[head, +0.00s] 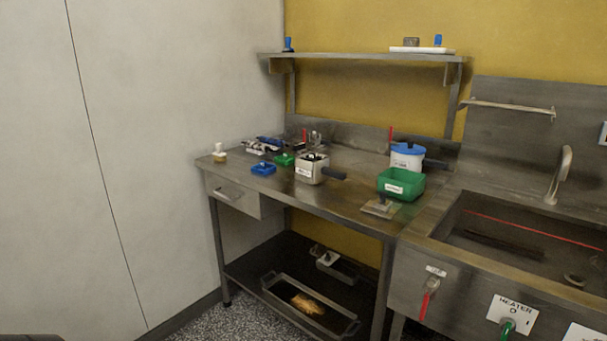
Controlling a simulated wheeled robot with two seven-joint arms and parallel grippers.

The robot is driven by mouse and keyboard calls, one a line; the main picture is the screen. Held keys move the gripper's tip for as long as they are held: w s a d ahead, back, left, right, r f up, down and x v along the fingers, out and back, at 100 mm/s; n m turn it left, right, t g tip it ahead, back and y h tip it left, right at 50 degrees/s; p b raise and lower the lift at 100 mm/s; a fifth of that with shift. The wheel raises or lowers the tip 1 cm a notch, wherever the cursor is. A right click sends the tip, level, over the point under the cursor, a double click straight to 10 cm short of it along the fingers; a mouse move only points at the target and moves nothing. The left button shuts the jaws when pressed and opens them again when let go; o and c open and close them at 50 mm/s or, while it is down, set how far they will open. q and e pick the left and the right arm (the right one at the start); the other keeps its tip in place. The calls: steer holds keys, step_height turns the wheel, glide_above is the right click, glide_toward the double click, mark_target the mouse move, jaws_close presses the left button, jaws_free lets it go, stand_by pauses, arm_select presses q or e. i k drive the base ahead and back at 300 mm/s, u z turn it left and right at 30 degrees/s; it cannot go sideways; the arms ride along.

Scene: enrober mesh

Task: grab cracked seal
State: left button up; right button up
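I cannot pick out a cracked seal in the head view; the small items on the steel table (345,205) are too small to tell. A blue tray (263,169) and a smaller green tray (284,160) sit at the table's left. A larger green bin (400,183) with a white label stands at the right. What lies inside these containers is unclear. Neither of my grippers shows.
A steel pot (312,168) with a dark handle stands mid-table. A white tub with a blue lid (407,155) stands behind the green bin. A sink (520,240) adjoins on the right. An upper shelf (365,58) overhangs the table. A pan (310,305) lies below.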

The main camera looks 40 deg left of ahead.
mark_target(312, 157)
steer(key=u, duration=1.45)
